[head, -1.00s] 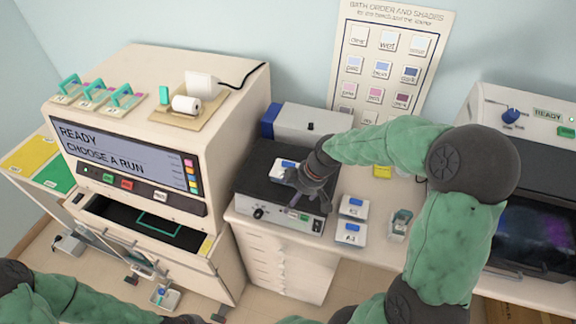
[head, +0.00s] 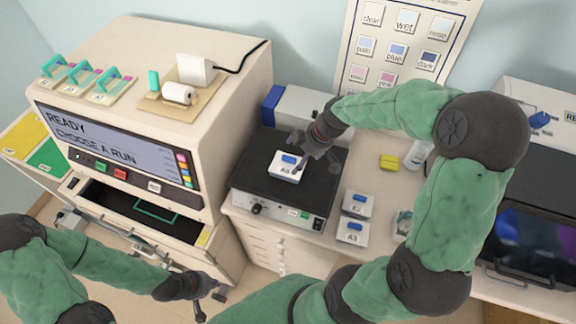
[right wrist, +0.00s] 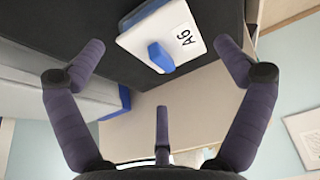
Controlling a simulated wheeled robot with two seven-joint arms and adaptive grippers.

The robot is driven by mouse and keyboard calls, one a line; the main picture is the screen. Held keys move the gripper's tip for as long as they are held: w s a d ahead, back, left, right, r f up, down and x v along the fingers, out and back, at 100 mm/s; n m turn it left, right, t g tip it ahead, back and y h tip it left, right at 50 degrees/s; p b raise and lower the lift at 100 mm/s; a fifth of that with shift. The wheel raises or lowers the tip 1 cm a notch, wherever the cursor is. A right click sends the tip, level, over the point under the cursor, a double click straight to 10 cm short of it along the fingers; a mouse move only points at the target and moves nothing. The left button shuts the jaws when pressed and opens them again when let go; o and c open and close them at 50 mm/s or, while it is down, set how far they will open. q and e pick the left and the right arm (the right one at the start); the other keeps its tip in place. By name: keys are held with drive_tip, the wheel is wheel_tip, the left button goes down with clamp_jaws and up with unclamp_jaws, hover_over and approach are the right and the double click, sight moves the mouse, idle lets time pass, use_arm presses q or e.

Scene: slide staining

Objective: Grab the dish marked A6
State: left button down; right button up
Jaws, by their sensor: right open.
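The dish marked A6 (head: 285,168) is a white square dish with a blue knob on its lid. It sits on the black top of the boxy device (head: 262,168) in the middle of the head view. In the right wrist view the dish (right wrist: 180,30) lies at the top, with its A6 label readable. My right gripper (head: 306,166) is open, just beside and above the dish, its fingers spread apart in the right wrist view (right wrist: 160,65). Nothing is between the fingers. My left gripper (head: 205,298) hangs low at the front, away from the dish; its jaws are too small to judge.
Two similar dishes, one (head: 357,204) behind the A3 dish (head: 352,231), stand right of the device. A yellow block (head: 389,162) lies behind them. A large staining machine (head: 130,130) with an open drawer stands left. A grey and blue box (head: 300,110) is behind the device.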

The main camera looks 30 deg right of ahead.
sight(293, 166)
drive_tip(key=shift+x, duration=2.9)
drive_tip(key=shift+s+a, duration=0.1)
drive_tip(key=shift+s, duration=0.15)
drive_tip(key=shift+c, duration=0.3)
drive_tip(key=c, duration=1.2)
